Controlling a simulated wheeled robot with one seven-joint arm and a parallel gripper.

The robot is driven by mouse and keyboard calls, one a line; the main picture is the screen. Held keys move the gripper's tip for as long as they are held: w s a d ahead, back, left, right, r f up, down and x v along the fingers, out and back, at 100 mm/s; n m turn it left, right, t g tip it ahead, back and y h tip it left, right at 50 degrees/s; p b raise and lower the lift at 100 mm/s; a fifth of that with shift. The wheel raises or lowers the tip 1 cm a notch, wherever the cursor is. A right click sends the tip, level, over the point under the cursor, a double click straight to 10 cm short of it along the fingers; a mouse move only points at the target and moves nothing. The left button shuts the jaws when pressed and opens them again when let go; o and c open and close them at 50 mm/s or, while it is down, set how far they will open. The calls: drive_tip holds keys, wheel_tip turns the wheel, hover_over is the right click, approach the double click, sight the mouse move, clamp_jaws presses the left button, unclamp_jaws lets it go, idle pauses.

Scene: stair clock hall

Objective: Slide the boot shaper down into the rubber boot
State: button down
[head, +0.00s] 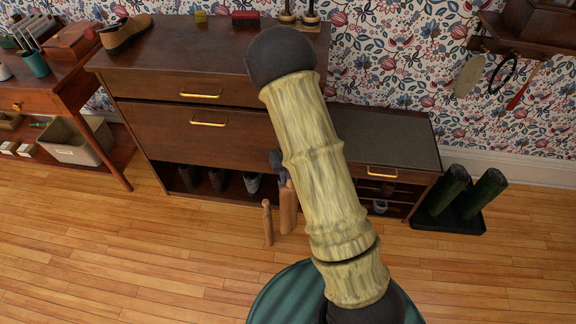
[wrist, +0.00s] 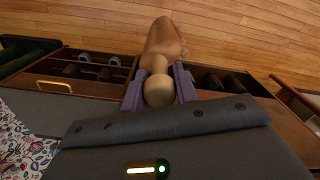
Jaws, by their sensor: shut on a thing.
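The boot shaper (wrist: 165,45) is pale brown wood with a rounded knob. In the wrist view, my gripper (wrist: 159,88) is shut on the knob, a grey-purple finger on each side. In the head view, my gripper (head: 281,168) is mostly hidden behind my arm, and the shaper (head: 288,208) hangs below it in front of the cabinet. A slim wooden piece (head: 267,222) shows just left of it; I cannot tell whether it is joined. Two dark green rubber boots (head: 450,190) stand upright at the right, apart from my gripper. Their insides are not clear.
The boots stand on a black tray (head: 430,222) by the wall. A low bench (head: 390,138) lies between the tall cabinet (head: 190,85) and the boots. Shoes fill the lower shelves. A side table (head: 70,90) stands left. The wooden floor in front is clear.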

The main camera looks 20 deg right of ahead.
wheel_tip(320, 180, up, 14)
drive_tip(key=p, duration=1.4)
drive_tip(key=shift+s+d+r+p, duration=0.15)
drive_tip(key=shift+s+r+p, duration=0.1)
drive_tip(key=shift+s+p, duration=0.15)
drive_tip(key=shift+w, duration=0.15)
